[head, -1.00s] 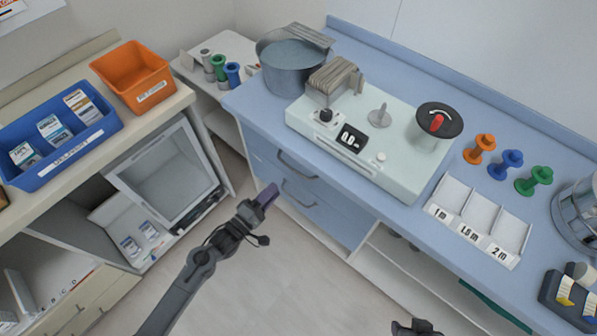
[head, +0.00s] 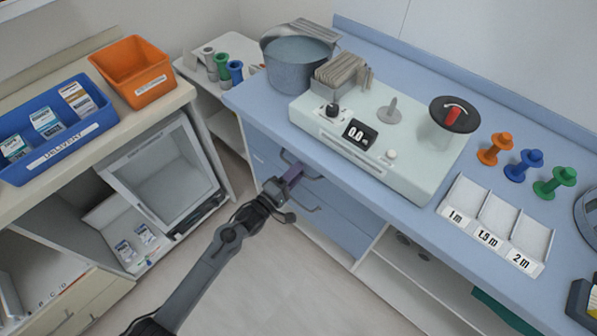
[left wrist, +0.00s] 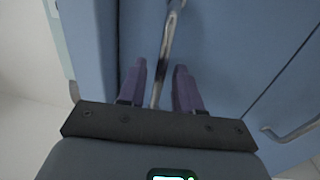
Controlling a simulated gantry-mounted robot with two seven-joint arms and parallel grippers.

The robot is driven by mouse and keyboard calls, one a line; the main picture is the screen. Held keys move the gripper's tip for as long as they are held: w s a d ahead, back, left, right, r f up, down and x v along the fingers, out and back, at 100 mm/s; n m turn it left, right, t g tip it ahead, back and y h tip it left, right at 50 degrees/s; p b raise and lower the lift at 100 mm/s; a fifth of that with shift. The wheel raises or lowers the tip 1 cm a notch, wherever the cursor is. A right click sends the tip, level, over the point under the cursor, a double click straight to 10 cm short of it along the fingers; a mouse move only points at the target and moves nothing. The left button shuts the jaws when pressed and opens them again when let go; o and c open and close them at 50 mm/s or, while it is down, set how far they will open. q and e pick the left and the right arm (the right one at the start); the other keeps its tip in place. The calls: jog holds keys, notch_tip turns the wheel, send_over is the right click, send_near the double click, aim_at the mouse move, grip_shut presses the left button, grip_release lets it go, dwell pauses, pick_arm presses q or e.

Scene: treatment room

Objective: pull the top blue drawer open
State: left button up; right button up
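The top blue drawer (head: 262,147) is in the cabinet under the blue counter, and its front looks flush. Its grey bar handle (head: 284,156) is partly hidden behind my left gripper (head: 294,174) in the head view. In the left wrist view my left gripper (left wrist: 160,80) has its two purple fingers apart, one on each side of the top drawer's handle (left wrist: 168,42). A gap shows between the handle and the fingers. The drawer front (left wrist: 215,45) lies just beyond the fingertips. My right gripper is out of view.
A lower drawer handle (head: 303,207) is just below; it also shows in the left wrist view (left wrist: 292,134). The counter above holds a pale machine (head: 400,160) and a metal pot (head: 290,70). Floor in front is clear.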

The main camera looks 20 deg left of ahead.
pick_arm(q)
jog(key=shift+w+d, duration=0.25)
jog(key=shift+w, duration=0.35)
grip_shut()
